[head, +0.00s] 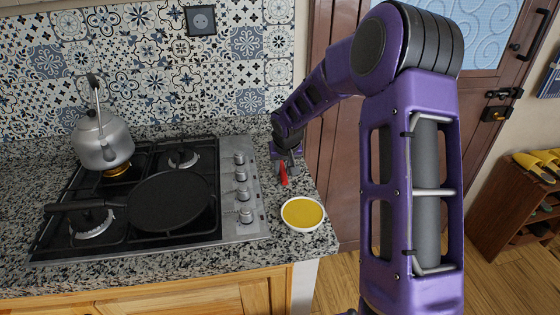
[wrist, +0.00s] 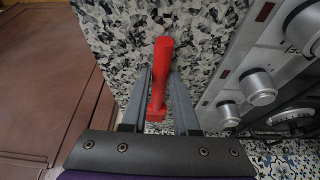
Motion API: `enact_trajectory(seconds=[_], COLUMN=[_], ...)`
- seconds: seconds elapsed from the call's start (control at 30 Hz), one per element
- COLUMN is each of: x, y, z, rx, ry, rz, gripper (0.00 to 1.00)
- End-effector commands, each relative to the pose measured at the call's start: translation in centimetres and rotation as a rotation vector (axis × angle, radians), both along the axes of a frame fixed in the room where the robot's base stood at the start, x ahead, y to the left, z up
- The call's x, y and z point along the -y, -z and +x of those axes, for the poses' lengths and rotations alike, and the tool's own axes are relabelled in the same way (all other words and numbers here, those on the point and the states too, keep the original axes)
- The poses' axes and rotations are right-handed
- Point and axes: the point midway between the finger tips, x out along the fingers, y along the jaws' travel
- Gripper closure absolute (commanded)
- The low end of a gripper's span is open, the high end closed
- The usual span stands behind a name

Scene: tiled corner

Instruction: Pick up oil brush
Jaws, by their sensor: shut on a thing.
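The oil brush (wrist: 160,75) shows as a red, stick-like thing in the wrist view, between the two fingers of my gripper (wrist: 159,100). My gripper is shut on it. In the head view the red brush (head: 283,174) hangs below my gripper (head: 287,160), over the granite counter to the right of the stove knobs. I cannot tell whether its lower end touches the counter. A white bowl of yellow oil (head: 303,212) stands on the counter nearer the front, below the brush in the picture.
A gas stove (head: 240,215) with knobs is left of my gripper. It carries a black pan (head: 168,201) and a steel kettle (head: 102,140). A tiled wall (head: 150,60) stands behind. The counter (head: 310,245) ends on the right, by a brown door (head: 335,200).

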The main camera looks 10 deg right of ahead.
Motion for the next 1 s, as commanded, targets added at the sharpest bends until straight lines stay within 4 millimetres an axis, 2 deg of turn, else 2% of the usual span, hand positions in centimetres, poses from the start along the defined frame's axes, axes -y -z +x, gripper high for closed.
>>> enact_trajectory(seconds=[0.13, 0.23, 0.5, 0.7, 1.0], x=[0.0, 0.0, 0.1, 0.0, 0.0], y=[-0.2, -1.3, -6.6, -9.4, -10.0], z=[0.0, 0.1, 0.1, 0.0, 0.0], rx=[0.001, 0.003, 0.004, 0.002, 0.0], ry=[0.0, 0.001, 0.001, 0.0, 0.0], rz=[0.0, -0.001, -0.001, -0.001, 0.001], gripper=[1.0, 1.0, 1.0, 1.0, 1.0])
